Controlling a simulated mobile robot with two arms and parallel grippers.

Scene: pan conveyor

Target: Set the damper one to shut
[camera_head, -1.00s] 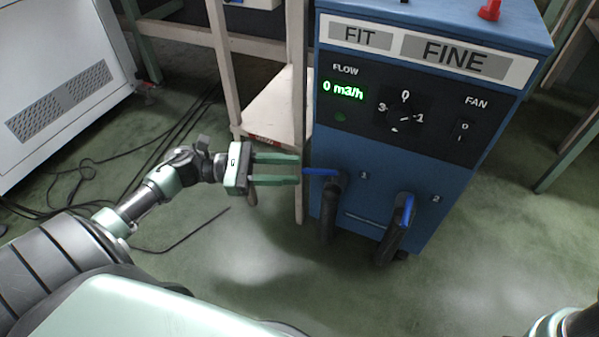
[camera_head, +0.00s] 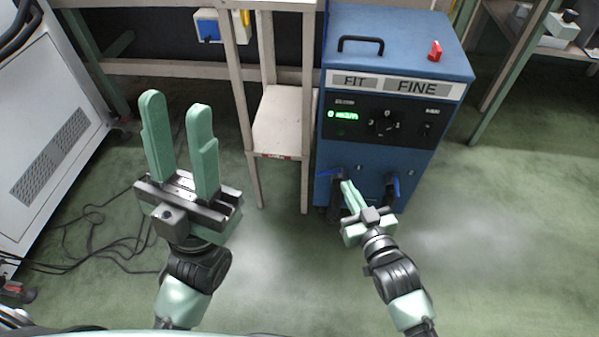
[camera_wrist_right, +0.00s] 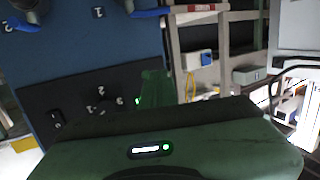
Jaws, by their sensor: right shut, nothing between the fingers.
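The blue machine (camera_head: 365,160) has two hose outlets with blue levers on its lower front. The damper one lever (camera_head: 328,172) points left, roughly level; part of it shows at the top of the right wrist view (camera_wrist_right: 150,12), near the label 1. My right gripper (camera_head: 345,184) is shut and empty, its fingertips just right of and below that lever, over the outlet; contact cannot be told. Its fingers show in the right wrist view (camera_wrist_right: 155,80). The damper two lever (camera_head: 396,184) stands steeply. My left gripper (camera_head: 176,106) is open and empty, raised left of the machine.
A wooden stand (camera_head: 278,125) is directly left of the machine. A white cabinet (camera_head: 55,120) is at the far left, with black cables (camera_head: 100,245) on the floor. The floor right of the machine is clear.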

